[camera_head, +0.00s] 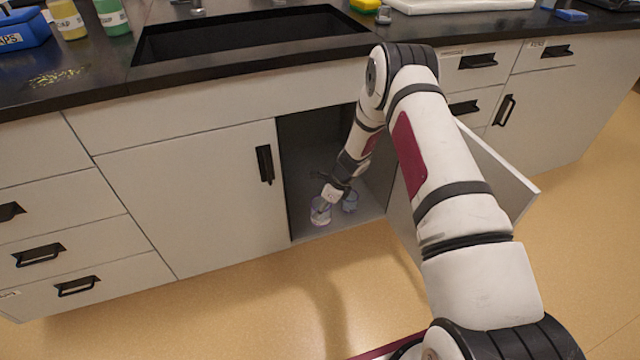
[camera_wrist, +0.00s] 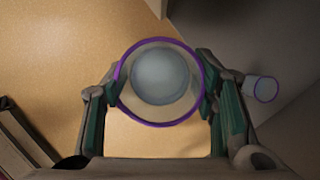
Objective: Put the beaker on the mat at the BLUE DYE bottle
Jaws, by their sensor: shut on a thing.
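A clear beaker with a purple rim (camera_wrist: 121,76) is between the two fingers of my gripper (camera_wrist: 160,92) in the wrist view, with a finger pressed on each side. In the head view my gripper (camera_head: 335,192) is low at the open cabinet under the sink, and the beaker (camera_head: 320,212) shows upright at its left side. Whether its base is clear of the cabinet floor is hard to tell. The mat and a bottle labelled BLUE DYE cannot be made out.
A second glass vessel (camera_head: 350,203) stands right beside it; in the wrist view it (camera_wrist: 265,89) is at the right. The open cabinet door (camera_head: 496,170) is right of my forearm. A sink (camera_head: 250,35), a yellow bottle (camera_head: 68,20) and a green bottle (camera_head: 113,17) are on the counter.

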